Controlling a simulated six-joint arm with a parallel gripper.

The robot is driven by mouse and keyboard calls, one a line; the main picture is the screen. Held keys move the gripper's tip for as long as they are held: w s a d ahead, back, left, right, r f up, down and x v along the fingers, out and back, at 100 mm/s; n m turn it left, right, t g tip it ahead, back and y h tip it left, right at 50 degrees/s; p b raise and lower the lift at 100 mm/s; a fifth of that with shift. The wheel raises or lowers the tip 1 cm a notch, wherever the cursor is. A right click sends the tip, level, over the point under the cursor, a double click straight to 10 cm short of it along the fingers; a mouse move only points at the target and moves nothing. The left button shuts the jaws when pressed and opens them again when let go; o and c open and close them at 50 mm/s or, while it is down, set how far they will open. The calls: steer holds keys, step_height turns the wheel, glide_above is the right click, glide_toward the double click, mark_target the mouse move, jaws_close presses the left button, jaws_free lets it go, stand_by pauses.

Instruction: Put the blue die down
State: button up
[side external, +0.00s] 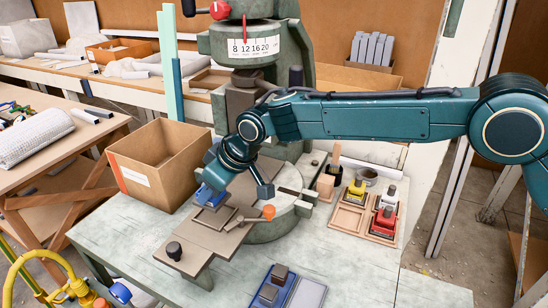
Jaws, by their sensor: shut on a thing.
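The blue die (205,195) shows low at the left of the fly press, by the slide plate (215,218). My gripper (211,183) is shut on it from above. The gripper's fingers are small and partly hidden here, and I cannot tell whether the die touches the surface beneath it. A wooden tray (338,226) at the right of the press holds a yellow die (356,190) and a red die (384,222). At least one of its compartments looks empty.
The press column and head (250,45) stand close behind my wrist. An open cardboard box (160,165) is to the left. An orange-knobbed handle (268,211) sticks out near the plate. A blue tray with dark blocks (272,290) lies at the front.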

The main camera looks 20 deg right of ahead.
mark_target(217, 200)
steer(key=shift+f, duration=2.05)
steer(key=o, duration=1.3)
steer(key=shift+f, duration=0.2)
steer(key=shift+c, duration=0.2)
steer(key=shift+r, duration=0.1)
steer(key=shift+s+d+r, duration=0.1)
steer(key=shift+d+r, duration=0.05)
steer(key=shift+r, duration=0.2)
steer(key=v, duration=1.1)
steer(key=shift+s, duration=0.1)
